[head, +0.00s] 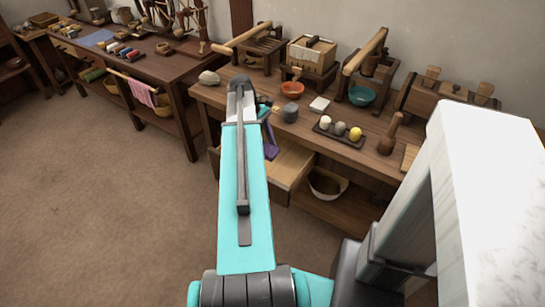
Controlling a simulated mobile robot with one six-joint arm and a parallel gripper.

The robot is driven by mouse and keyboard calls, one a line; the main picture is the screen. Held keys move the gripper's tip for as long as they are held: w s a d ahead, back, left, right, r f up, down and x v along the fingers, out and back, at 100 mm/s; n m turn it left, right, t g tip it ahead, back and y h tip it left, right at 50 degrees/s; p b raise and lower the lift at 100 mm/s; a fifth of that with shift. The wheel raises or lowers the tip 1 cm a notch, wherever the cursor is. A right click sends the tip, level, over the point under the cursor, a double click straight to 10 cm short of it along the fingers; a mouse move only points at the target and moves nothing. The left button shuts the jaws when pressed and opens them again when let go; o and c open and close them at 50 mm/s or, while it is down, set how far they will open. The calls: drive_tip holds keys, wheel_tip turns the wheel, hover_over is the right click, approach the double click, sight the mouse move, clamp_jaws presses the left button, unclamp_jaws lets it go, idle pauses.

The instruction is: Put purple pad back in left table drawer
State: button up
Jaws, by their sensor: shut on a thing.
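A purple pad (270,146) hangs just right of my forearm, at the front edge of the right-hand table (365,155). My gripper (267,130) is shut on the pad; the forearm hides most of the gripper and part of the pad. An open wooden drawer (292,168) sticks out below the tabletop, under and to the right of the pad. The pad appears above the drawer's left part. My forearm covers the drawer's left side, and I cannot see its whole inside.
On the tabletop are an orange bowl (292,89), a grey cylinder (290,112), a dark tray (338,131) with three balls and a wooden pestle (389,134). A basket (327,183) sits on the lower shelf. The floor at left is clear.

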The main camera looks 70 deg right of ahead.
drive_tip(key=shift+f, duration=3.15)
drive_tip(key=shift+f, duration=1.85)
drive_tip(key=shift+f, duration=0.1)
drive_tip(key=o, duration=0.9)
drive_tip(key=shift+v, duration=6.1)
